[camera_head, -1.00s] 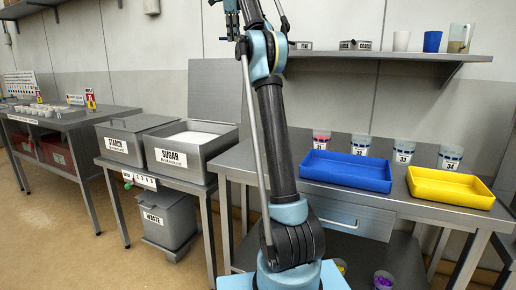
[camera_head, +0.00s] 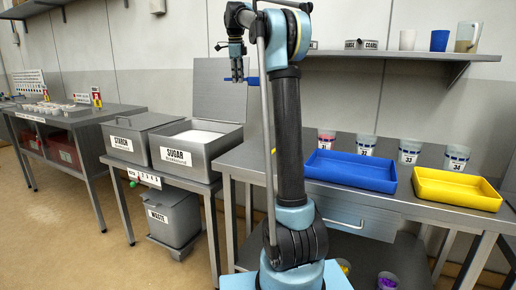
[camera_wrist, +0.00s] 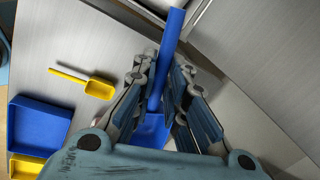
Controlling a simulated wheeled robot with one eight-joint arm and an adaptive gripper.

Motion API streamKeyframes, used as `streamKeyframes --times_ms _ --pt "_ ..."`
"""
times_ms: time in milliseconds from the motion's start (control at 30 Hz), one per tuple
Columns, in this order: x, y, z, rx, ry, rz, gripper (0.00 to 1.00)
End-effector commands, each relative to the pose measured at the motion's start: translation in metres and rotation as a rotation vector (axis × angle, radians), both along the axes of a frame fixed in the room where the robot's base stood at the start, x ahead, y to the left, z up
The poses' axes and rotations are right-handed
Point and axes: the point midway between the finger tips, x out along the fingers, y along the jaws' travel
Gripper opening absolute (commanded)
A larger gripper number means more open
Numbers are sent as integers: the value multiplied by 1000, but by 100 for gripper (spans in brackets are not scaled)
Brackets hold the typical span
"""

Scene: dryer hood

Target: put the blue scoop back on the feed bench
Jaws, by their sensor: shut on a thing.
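The blue scoop is held in my gripper (camera_head: 237,76). In the wrist view its straight blue handle (camera_wrist: 173,35) runs up past the fingertips (camera_wrist: 163,78), and part of its bowl (camera_wrist: 151,131) shows behind the fingers. In the head view only a small blue piece (camera_head: 250,80) shows beside the fingers. My gripper hangs fingers down, in the air near the gap between the bin stand and the grey bench (camera_head: 240,160). A yellow scoop (camera_wrist: 98,88) lies on the grey bench top in the wrist view.
A blue tray (camera_head: 350,170) and a yellow tray (camera_head: 458,190) stand on the bench, with several labelled cups behind. Sugar (camera_head: 180,158) and starch (camera_head: 118,146) bins stand left. A wall shelf (camera_head: 400,55) is above. Bare bench top lies left of the blue tray.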

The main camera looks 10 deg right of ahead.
Motion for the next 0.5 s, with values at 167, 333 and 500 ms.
streamKeyframes --times_ms 167,333,500 --pt "-13 0 -63 -1 0 16 0" --pt "-33 -1 -118 -3 0 32 0" --pt "-51 -3 -156 -3 0 42 0"
